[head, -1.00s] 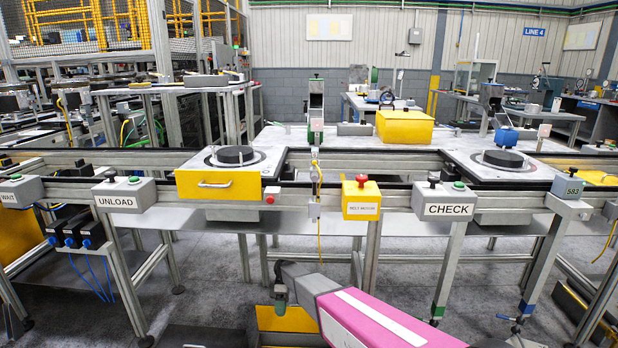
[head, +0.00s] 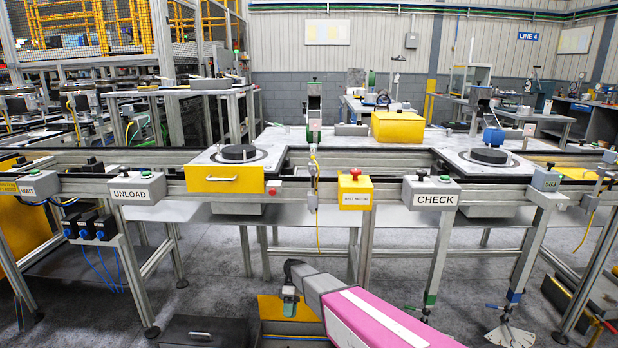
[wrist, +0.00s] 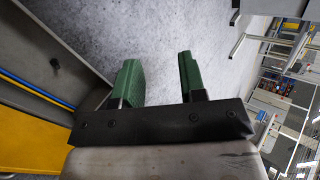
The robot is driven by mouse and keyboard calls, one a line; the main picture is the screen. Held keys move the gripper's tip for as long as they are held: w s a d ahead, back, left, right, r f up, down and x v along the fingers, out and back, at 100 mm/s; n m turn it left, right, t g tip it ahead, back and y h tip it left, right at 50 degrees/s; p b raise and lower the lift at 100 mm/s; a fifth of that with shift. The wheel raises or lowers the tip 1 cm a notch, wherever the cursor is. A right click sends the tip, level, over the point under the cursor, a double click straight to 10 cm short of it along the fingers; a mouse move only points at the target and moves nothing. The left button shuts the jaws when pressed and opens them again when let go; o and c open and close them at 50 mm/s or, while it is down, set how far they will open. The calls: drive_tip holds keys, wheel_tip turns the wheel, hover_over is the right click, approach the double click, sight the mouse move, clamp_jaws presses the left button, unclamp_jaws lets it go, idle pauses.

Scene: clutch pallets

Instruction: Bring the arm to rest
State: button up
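My arm, with a pink link, reaches in from the bottom of the head view, low in front of the conveyor line. My gripper (head: 289,307) hangs at its end, over or beside a yellow bin on the floor; the head view does not show its fingers clearly. In the wrist view my gripper (wrist: 158,80) shows two green fingers set well apart, with only grey floor between them. It is open and empty.
The yellow bin (head: 268,308) stands close to my gripper. The conveyor with the UNLOAD box (head: 136,189) and CHECK box (head: 431,192) crosses ahead. Black discs (head: 239,153) (head: 489,156) sit on pallets. Grey floor (head: 215,280) left of the arm is partly clear.

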drive_tip(key=s+d+r+m+t, duration=0.3)
drive_tip(key=d+r+m, duration=0.2)
drive_tip(key=d, duration=0.4)
drive_tip(key=s+d+r+m+t, duration=0.3)
drive_tip(key=s+d+r+m, duration=0.1)
drive_tip(key=d, duration=0.4)
drive_tip(key=s+d+r+m+t, duration=0.3)
drive_tip(key=d+r+m, duration=0.3)
drive_tip(key=d+r, duration=0.2)
drive_tip(key=shift+s+d+r+t+h, duration=0.3)
drive_tip(key=shift+s+d+t+h, duration=0.1)
drive_tip(key=shift+s+d, duration=0.4)
drive_tip(key=shift+o, duration=0.3)
drive_tip(key=shift+w, duration=0.1)
